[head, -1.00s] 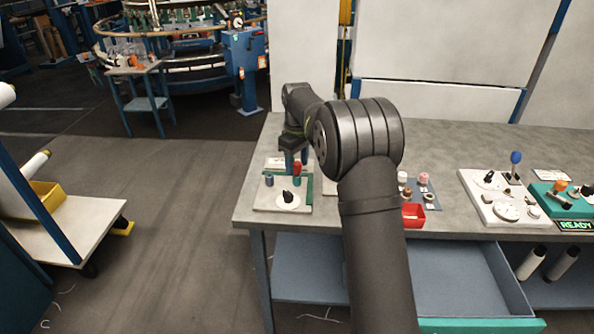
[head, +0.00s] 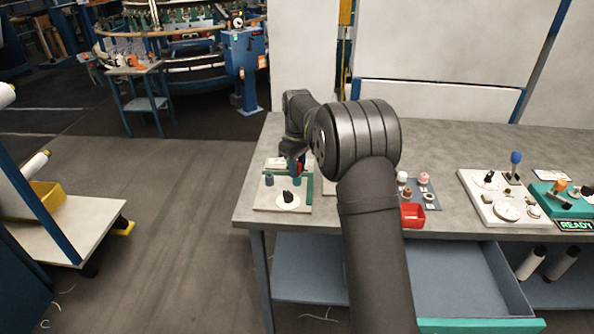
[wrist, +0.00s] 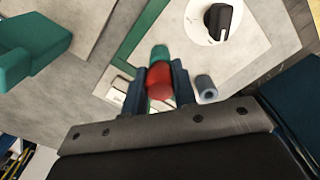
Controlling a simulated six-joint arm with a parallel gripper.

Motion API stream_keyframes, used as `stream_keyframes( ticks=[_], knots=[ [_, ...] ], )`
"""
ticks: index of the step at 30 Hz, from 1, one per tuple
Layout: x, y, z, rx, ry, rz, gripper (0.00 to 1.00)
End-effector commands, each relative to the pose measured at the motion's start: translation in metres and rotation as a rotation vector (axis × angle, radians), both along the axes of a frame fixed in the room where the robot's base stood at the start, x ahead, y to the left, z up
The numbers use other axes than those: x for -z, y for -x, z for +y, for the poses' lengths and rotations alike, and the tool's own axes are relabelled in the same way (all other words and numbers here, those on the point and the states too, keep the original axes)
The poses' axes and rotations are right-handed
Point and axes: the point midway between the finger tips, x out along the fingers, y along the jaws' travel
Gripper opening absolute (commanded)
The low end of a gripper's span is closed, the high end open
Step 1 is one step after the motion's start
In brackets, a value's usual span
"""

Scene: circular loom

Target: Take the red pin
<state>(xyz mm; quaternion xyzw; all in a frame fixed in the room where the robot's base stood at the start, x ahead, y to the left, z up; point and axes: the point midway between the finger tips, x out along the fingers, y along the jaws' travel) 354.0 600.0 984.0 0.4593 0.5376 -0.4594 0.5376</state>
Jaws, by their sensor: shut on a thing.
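The red pin (wrist: 160,82) is between the two blue fingers of my gripper (wrist: 159,88) in the wrist view. The fingers are shut on it. In the head view the red pin (head: 299,168) shows as a small red patch, partly hidden by the fingers of my gripper (head: 297,164). It is over the right back part of the pale board (head: 262,205) at the table's left end. I cannot tell whether its lower end is clear of the board.
A teal peg (wrist: 158,54) stands close to the red pin, and a blue-grey peg (wrist: 205,88) is to its right. A black knob on a white dial (head: 288,199) is at the board's front.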

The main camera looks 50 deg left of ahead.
Motion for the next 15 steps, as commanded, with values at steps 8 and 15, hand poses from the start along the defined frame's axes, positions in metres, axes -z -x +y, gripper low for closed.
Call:
stream_keyframes(
  ticks=[8,15],
  knots=[
    [-0.005,0.000,0.000,0.000,-0.002,-0.001,0.00],
    [-0.012,0.000,0.000,0.000,-0.001,0.000,0.00]
  ],
)
